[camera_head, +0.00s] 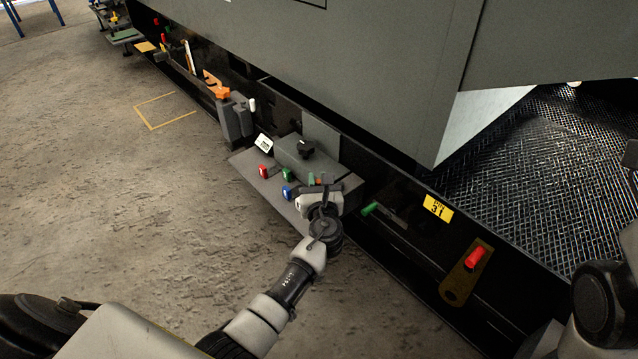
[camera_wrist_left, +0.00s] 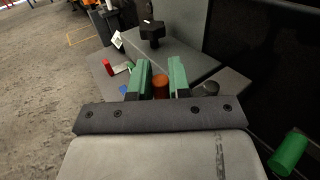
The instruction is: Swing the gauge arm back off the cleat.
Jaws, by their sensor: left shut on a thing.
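My left gripper (camera_head: 316,184) is at a grey fixture (camera_head: 326,138) on a grey shelf beside the black rail. In the left wrist view its green fingertips (camera_wrist_left: 160,82) stand on either side of an orange-brown upright peg (camera_wrist_left: 160,88) and are shut on it. The peg's lower part is hidden by the gripper. A black knob (camera_wrist_left: 152,32) stands on the fixture beyond the fingers; it also shows in the head view (camera_head: 306,148). I cannot tell for sure which part is the gauge arm or the cleat. My right gripper is not in view.
Red (camera_head: 264,172) and blue (camera_head: 287,191) pegs and a white label card (camera_head: 264,143) are on the shelf (camera_head: 256,183). A green handle (camera_head: 370,209) and a red-handled brass plate (camera_head: 461,279) lie to the right.

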